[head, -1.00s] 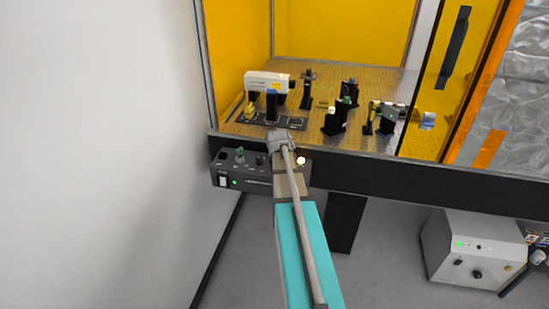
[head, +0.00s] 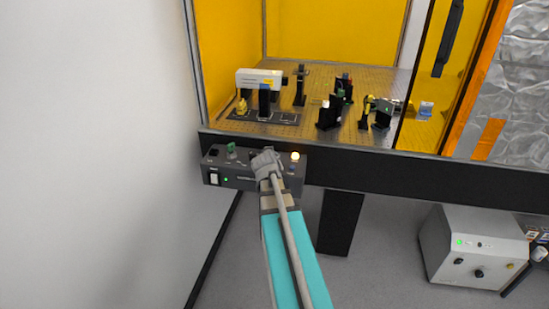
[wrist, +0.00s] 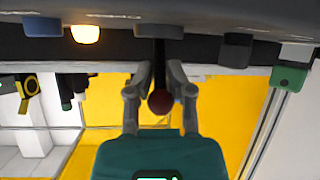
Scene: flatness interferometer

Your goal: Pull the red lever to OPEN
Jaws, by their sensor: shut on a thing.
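The red lever has a dark stem (wrist: 159,52) and a round red knob (wrist: 160,102), seen in the wrist view hanging from the control box's face. My gripper (wrist: 160,72) has one finger on each side of the lever, closed in on it near the knob. In the head view my gripper (head: 266,164) is at the front of the dark control box (head: 236,184), under the table edge, and hides the lever. No OPEN marking is readable in either view.
A lit amber lamp (wrist: 87,34) and a blue button (wrist: 42,27) sit beside the lever; a black knob (wrist: 236,50) and a green knob (wrist: 289,76) are on its other side. Optics stand on the breadboard (head: 345,78) above. A white wall (head: 90,150) is close on the left.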

